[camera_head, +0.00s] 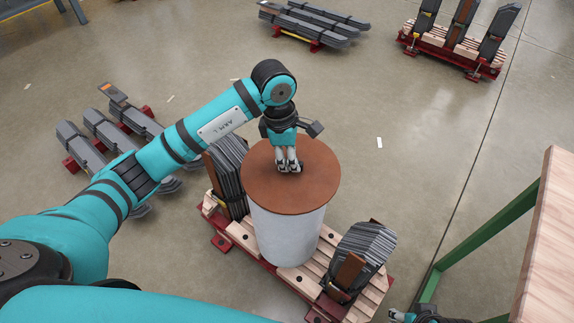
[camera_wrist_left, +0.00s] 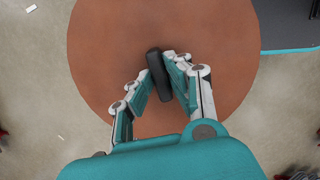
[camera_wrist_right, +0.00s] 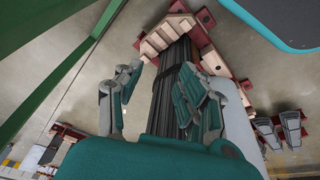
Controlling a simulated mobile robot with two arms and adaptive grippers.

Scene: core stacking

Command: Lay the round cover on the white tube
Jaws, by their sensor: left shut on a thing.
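The round brown cover (camera_head: 305,195) lies flat over the top of the white tube (camera_head: 287,238), roughly centred on it. From the head view I cannot tell whether they touch all round. My left gripper (camera_head: 289,168) points down at the middle of the cover and is shut on its dark handle (camera_wrist_left: 158,82). The tube is hidden under the cover in the left wrist view. My right gripper (camera_wrist_right: 160,68) is open, with a stack of dark plates (camera_wrist_right: 173,85) showing beyond its spread fingers. In the head view it shows only partly at the bottom right edge.
The tube stands on a wooden pallet with a red frame (camera_head: 245,240), between dark plate stacks at left (camera_head: 230,175) and right (camera_head: 360,255). A wood-topped table with green legs (camera_head: 545,240) stands at right. More racks lie on the floor behind and at left.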

